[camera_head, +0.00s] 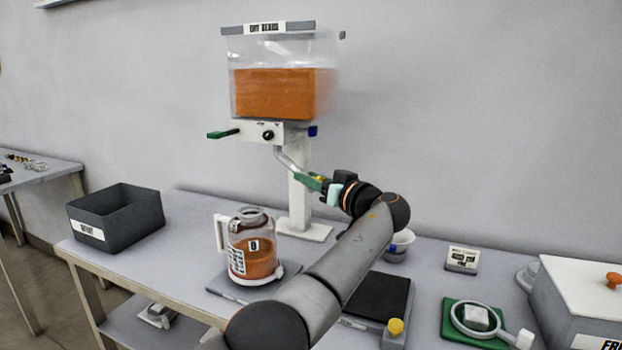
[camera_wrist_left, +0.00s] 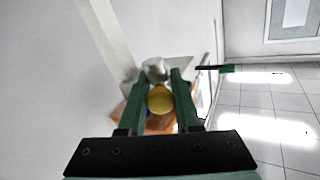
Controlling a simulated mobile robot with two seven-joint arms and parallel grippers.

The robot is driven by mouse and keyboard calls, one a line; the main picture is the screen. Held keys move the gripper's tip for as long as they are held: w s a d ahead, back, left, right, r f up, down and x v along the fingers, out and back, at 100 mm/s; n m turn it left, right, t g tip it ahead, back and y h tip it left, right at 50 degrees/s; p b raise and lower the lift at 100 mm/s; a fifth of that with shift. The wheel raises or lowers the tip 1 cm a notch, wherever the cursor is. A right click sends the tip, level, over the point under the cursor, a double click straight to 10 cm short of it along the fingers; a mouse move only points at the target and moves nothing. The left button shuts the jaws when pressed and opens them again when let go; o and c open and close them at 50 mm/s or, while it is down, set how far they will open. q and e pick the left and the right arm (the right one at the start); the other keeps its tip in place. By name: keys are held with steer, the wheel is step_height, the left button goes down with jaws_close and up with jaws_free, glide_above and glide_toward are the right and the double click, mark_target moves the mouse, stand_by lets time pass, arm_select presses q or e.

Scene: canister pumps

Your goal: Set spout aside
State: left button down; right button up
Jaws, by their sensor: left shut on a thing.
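The spout (camera_head: 287,159) is a thin silver tube slanting down and right from the underside of the white valve block (camera_head: 258,132) below the dispenser tank. My left gripper (camera_head: 313,181) has green fingers, shut on the spout's lower end. In the left wrist view, a yellow round knob (camera_wrist_left: 160,100) lies between the fingers of my left gripper (camera_wrist_left: 160,88), with a silver rounded part (camera_wrist_left: 156,70) just beyond it. How the spout's upper end joins the block is too small to tell. My right gripper is not in view.
The clear tank (camera_head: 272,93) holds orange material. A handled jar (camera_head: 252,262) with orange contents stands on a grey plate, lower left of the spout. A dark open bin (camera_head: 117,238) is at the table's left. A green-handled lever (camera_head: 222,134) sticks out left of the block.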

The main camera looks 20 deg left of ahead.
arm_select(q)
steer(key=shift+r, duration=0.2)
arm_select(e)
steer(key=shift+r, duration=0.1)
arm_select(q)
steer(key=c, duration=1)
jaws_free()
steer(key=shift+c, duration=0.2)
steer(key=o, duration=0.4)
steer(key=shift+w+f, duration=0.1)
steer(key=shift+f, duration=0.05)
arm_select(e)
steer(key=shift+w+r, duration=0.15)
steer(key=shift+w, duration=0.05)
arm_select(q)
steer(key=shift+o, duration=0.2)
steer(key=v, duration=1.2)
steer(key=shift+d, duration=0.2)
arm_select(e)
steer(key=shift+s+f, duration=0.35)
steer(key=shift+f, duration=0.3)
